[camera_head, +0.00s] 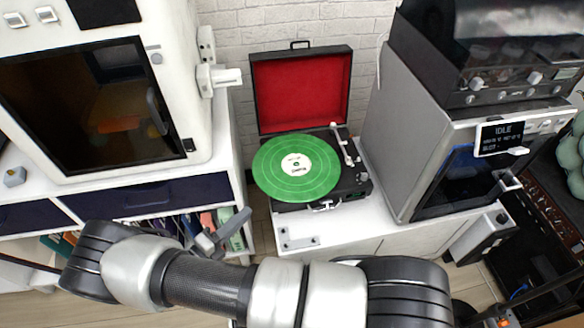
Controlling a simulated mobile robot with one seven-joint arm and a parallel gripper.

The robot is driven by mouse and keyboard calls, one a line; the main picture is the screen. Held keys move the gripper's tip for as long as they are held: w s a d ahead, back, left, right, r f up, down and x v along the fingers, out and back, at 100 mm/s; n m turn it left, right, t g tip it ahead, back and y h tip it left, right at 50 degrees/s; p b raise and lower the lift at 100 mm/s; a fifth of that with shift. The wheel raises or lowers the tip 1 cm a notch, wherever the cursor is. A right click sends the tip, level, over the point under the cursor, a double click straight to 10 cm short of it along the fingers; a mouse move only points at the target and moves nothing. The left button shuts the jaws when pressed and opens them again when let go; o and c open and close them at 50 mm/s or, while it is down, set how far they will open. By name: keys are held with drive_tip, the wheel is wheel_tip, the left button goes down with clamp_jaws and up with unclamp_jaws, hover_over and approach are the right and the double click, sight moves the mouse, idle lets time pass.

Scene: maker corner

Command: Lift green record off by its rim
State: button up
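The green record (272,178), with a pale round label, lies on a black portable turntable (357,180) with its red-lined lid open. The record's left and front rim reaches out past the turntable's body. The tonearm (345,146) is at the right, beside the record. My gripper (226,232) is in front and to the left of the turntable, apart from the record, with nothing seen in it. Its grey fingers show partly behind my arm, and I cannot tell how far they are apart.
A white enclosed machine (196,100) stands at left on a white cabinet. A grey machine (385,130) with an IDLE display stands close at right. A small metal bracket (298,240) lies on the white top before the turntable. A gap separates the cabinets.

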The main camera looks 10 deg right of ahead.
wheel_tip(320, 180, down, 4)
drive_tip(key=n+t, duration=0.2)
drive_tip(key=n, duration=0.1)
drive_tip(key=y, duration=0.1)
approach(276, 185)
drive_tip(key=x, duration=0.4)
drive_tip(key=shift+f+b+x, duration=0.2)
drive_tip(key=shift+b+x, duration=0.4)
drive_tip(key=shift+x, duration=2.35)
clamp_jaws()
drive_tip(key=shift+r, duration=0.1)
